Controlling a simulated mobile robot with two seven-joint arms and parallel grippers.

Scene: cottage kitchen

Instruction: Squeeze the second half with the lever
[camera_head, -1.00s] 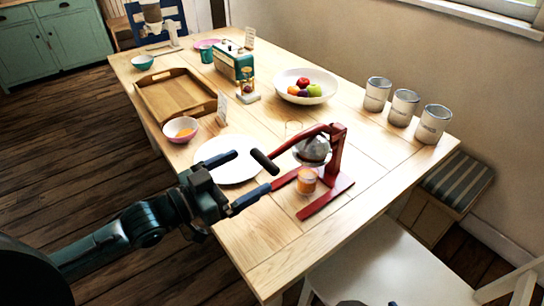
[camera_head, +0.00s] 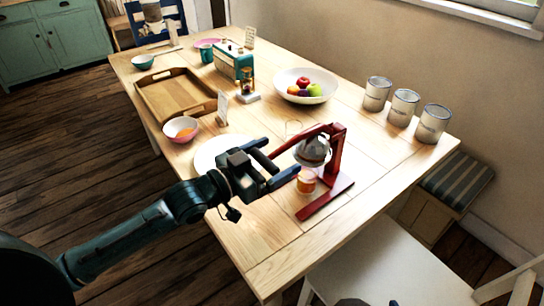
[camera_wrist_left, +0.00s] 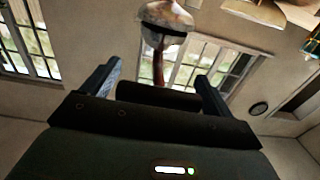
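The red lever press (camera_head: 338,160) stands on the near right part of the table. Its lever is raised and slants toward my left gripper, ending in a black crossbar grip (camera_wrist_left: 158,96). A silver dome (camera_head: 312,151) hangs under the lever; it also shows in the left wrist view (camera_wrist_left: 165,17). A glass with orange content (camera_head: 306,182) stands below the dome. My left gripper (camera_head: 283,157) is open, with its fingers around the black grip, one near each end; I cannot tell whether they touch it. Fruit inside the press is hidden.
A white plate (camera_head: 206,158) lies behind my left gripper. A pink bowl with orange pieces (camera_head: 181,129), a wooden tray (camera_head: 176,96) and a white fruit bowl (camera_head: 304,97) stand farther back. Several tins (camera_head: 404,106) line the right side. A white chair (camera_head: 392,270) stands at the near edge.

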